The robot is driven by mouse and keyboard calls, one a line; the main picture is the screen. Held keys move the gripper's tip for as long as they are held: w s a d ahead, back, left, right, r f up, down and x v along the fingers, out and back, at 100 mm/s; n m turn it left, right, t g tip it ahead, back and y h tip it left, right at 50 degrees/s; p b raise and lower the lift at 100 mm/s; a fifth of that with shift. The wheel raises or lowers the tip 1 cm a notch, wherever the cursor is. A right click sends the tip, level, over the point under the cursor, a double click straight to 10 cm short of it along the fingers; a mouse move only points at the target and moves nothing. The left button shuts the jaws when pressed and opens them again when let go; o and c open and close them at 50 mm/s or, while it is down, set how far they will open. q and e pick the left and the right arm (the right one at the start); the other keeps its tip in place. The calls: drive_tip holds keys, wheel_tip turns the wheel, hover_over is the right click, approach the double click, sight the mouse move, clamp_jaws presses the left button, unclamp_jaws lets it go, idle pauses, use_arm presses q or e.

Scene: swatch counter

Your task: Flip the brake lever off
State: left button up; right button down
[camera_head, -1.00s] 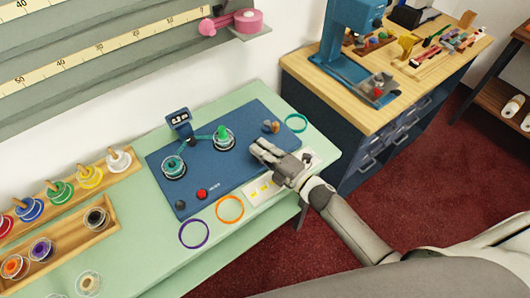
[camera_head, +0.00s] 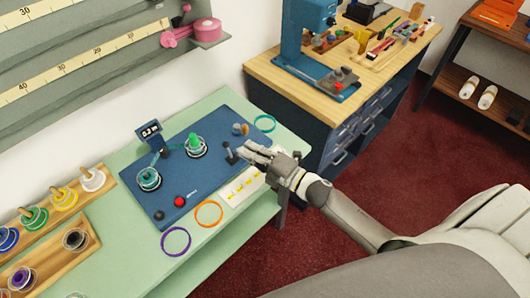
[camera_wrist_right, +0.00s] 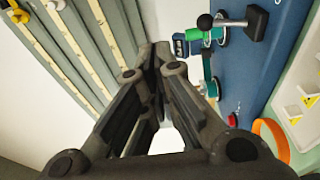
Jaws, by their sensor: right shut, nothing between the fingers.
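The brake lever (camera_head: 229,152), a dark handle with a black knob on a small base, stands on the blue panel (camera_head: 190,178) near its right end. In the right wrist view the lever (camera_wrist_right: 232,22) shows at the top right, its black ball end pointing left. My right gripper (camera_head: 245,151) is shut and empty, just to the right of the lever and apart from it in the head view. Its fingers (camera_wrist_right: 155,55) fill the middle of the wrist view, with the lever off to their right. My left gripper is not in view.
The panel also holds a spool with green thread (camera_head: 195,147), a teal spool (camera_head: 149,179), a small display (camera_head: 149,132) and a red button (camera_head: 180,202). Orange (camera_head: 209,214) and purple (camera_head: 176,242) rings lie in front. A wooden workbench (camera_head: 270,75) stands behind right.

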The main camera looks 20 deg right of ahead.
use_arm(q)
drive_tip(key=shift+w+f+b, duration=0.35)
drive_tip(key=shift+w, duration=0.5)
use_arm(e)
drive_tip(key=s+d+r, duration=0.2)
drive_tip(key=s+r, duration=0.1)
drive_tip(key=s, duration=0.1)
drive_tip(key=shift+s+d+r, duration=0.25)
drive_tip(key=shift+s, duration=0.05)
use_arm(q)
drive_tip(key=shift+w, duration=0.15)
use_arm(e)
drive_tip(key=shift+f, duration=0.1)
